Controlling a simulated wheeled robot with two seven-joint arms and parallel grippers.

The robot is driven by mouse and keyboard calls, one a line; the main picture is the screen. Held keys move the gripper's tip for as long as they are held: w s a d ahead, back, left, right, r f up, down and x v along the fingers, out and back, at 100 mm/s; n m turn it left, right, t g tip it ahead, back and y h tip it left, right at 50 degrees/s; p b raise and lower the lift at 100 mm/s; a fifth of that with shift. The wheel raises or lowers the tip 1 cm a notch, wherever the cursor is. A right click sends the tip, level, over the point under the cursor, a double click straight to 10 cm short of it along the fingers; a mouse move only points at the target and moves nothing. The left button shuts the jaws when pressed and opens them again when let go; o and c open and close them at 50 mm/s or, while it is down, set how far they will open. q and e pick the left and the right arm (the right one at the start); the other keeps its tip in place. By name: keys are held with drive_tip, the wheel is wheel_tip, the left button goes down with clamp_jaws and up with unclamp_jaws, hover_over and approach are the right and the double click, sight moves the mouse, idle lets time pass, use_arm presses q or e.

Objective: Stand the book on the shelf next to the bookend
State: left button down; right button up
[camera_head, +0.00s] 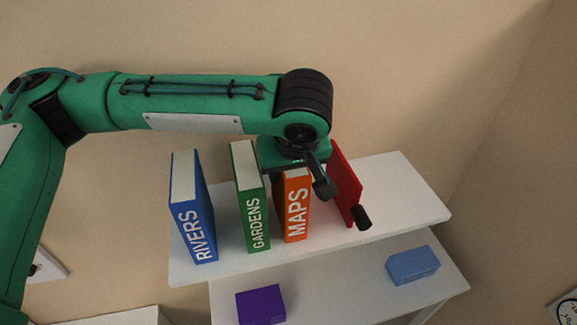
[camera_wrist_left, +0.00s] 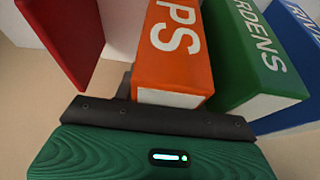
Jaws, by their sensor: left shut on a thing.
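The orange MAPS book (camera_head: 297,212) is upright over the top shelf (camera_head: 400,195), its lower edge at or very near the board. My left gripper (camera_head: 300,172) comes down from above and is shut on its top; the wrist view shows the orange book (camera_wrist_left: 173,50) at the jaws, with one dark finger at its left side. The far finger is hidden. The red bookend (camera_head: 344,183) stands right of the book with a gap between them. It also shows in the wrist view (camera_wrist_left: 65,35). My right gripper is not in view.
The green GARDENS book (camera_head: 252,205) stands just left of the orange book, and the blue RIVERS book (camera_head: 193,215) farther left. A purple box (camera_head: 261,305) and a light blue box (camera_head: 413,265) are on the lower shelf (camera_head: 340,285). The top shelf's right end is clear.

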use_arm(q)
drive_tip(key=shift+f, duration=0.25)
drive_tip(key=c, duration=0.8)
unclamp_jaws()
drive_tip(key=shift+f, duration=0.15)
drive_tip(key=b+v, duration=0.4)
drive_tip(key=v, duration=0.7)
drive_tip(key=shift+s+b, duration=0.1)
drive_tip(key=shift+b, duration=0.25)
drive_tip(key=shift+s+r, duration=0.2)
drive_tip(key=shift+r, duration=0.4)
